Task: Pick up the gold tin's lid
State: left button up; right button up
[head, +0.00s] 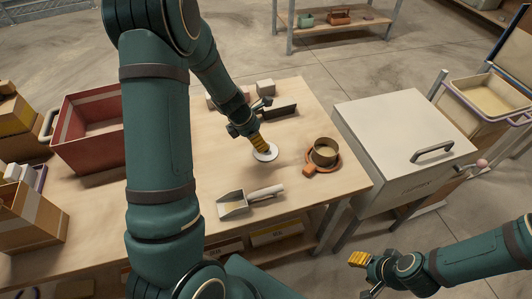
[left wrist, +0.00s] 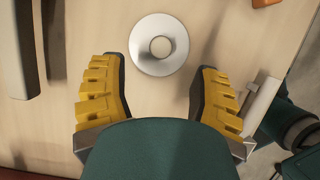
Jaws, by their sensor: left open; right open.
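A flat, round, silvery-white disc (head: 265,152), which looks like the lid, lies on the wooden table. In the left wrist view the disc (left wrist: 144,53) has a tan round centre; I cannot tell if this is a hole or a knob. My left gripper (head: 262,145) is open just above the disc, partly covering it. In the left wrist view its yellow fingers (left wrist: 160,68) are spread, with the disc ahead, between and beyond the tips. A gold-brown open tin (head: 325,158) stands to the right on an orange-brown round piece (head: 310,170). My right gripper (head: 357,260) is open and empty, off the table.
A metal scoop (head: 232,204) with a pale handle lies in front of the disc. A dark block (head: 281,112) and small grey blocks (head: 265,87) lie behind. A red box (head: 90,130) stands left; a white cabinet (head: 390,125) stands right. Bare table surrounds the disc.

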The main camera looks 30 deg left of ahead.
pick_arm(q)
jog(key=shift+b+x, duration=0.4)
jog(key=shift+x, duration=0.8)
jog(key=b+x, duration=0.1)
jog(key=x, duration=0.3)
jog(key=shift+w+d+b, duration=0.1)
jog(key=shift+b, duration=0.2)
jog(key=shift+r, duration=0.1)
grip_shut()
